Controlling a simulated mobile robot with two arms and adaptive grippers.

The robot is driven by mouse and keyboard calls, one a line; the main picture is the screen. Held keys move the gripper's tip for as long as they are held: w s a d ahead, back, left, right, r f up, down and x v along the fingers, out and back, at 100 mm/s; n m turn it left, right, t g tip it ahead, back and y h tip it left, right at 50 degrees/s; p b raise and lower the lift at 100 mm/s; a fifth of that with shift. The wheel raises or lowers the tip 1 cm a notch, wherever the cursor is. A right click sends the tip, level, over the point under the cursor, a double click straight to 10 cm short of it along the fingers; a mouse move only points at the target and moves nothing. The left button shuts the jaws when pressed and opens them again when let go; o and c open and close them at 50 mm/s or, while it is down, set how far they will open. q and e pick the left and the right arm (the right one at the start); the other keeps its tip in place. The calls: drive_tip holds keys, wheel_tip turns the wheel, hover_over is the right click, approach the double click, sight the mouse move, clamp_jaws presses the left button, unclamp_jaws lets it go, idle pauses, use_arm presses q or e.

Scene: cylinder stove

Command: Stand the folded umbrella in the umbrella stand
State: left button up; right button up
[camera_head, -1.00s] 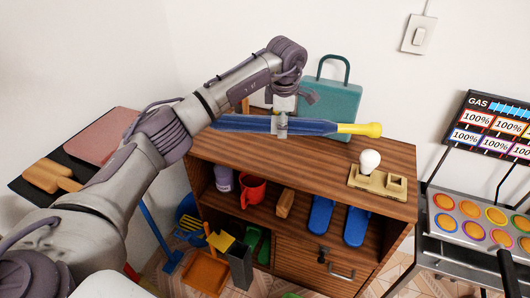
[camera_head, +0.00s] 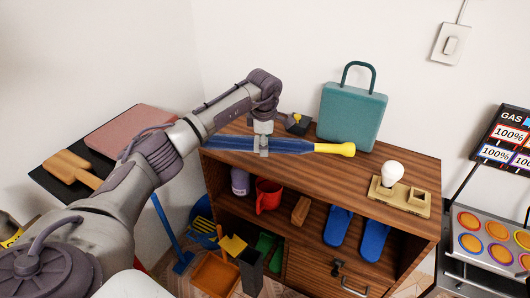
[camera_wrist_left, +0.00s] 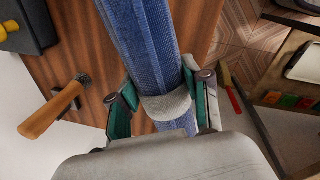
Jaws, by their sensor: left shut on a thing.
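The folded umbrella (camera_head: 290,145), blue with a yellow end, lies nearly level across the view above the cabinet top. My left gripper (camera_head: 264,150) comes down from above and is shut around its blue part, left of the yellow end. In the left wrist view the umbrella (camera_wrist_left: 148,40) runs between the two green-padded fingers (camera_wrist_left: 165,108), with a pale band between them. A tall dark grey box (camera_head: 250,270), possibly the umbrella stand, is on the floor in front of the cabinet; its inside is hard to see. My right gripper is not in view.
An orange dustpan (camera_head: 214,275) stands beside the grey box.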

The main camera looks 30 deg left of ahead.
sight(265, 161)
use_arm(q)
drive_tip(key=shift+f, duration=2)
drive_tip(key=o, duration=0.9)
drive_tip(key=shift+f, duration=0.1)
drive_tip(key=o, duration=0.4)
drive_tip(key=shift+o, duration=0.2)
